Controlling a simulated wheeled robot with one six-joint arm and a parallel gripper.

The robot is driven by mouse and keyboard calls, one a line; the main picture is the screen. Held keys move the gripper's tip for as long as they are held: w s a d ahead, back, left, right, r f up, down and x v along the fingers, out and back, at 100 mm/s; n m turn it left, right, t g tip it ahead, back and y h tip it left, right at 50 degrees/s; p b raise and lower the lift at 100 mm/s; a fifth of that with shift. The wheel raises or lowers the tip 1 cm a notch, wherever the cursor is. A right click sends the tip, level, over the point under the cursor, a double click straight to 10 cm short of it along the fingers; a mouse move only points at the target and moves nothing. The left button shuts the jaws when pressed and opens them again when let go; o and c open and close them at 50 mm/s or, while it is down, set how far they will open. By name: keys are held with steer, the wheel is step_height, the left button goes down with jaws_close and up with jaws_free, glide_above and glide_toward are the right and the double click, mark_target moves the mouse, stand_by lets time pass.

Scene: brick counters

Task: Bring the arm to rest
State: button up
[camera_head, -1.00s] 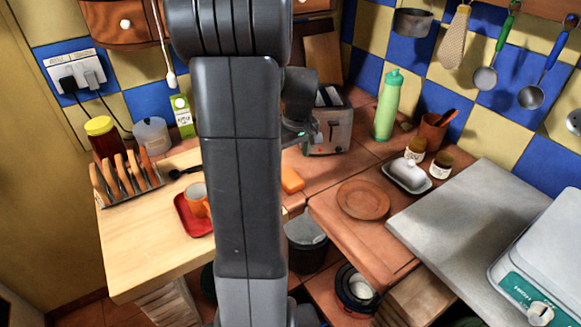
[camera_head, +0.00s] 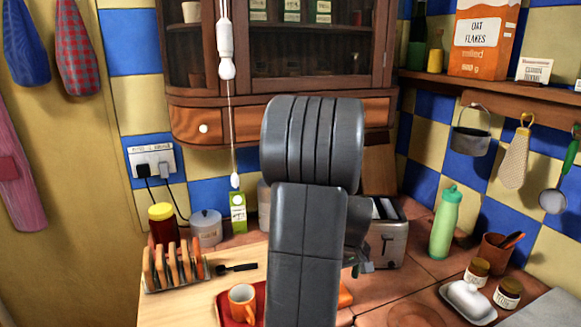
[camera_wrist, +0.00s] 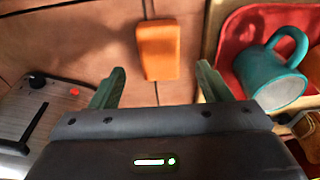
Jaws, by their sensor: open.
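My gripper (camera_wrist: 160,80) is open in the wrist view, with its two green fingers apart and nothing between them. It points down at the tiled counter, where an orange block (camera_wrist: 158,45) lies just beyond the fingertips. In the head view my dark arm stands upright in the middle and hides most of the gripper. Only a small part of the wrist shows to the right of the arm, in front of the toaster (camera_head: 388,245).
A red tray (camera_wrist: 232,38) with a teal mug (camera_wrist: 270,78) lies right of the gripper in the wrist view. The head view shows an orange mug (camera_head: 242,303), a toast rack (camera_head: 175,270), a green bottle (camera_head: 445,225) and a wooden cabinet (camera_head: 185,124).

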steer(key=f, duration=0.4)
steer(key=w+f, duration=0.1)
steer(key=f, duration=0.1)
steer(key=shift+a+f, duration=0.2)
steer(key=shift+r, duration=0.95)
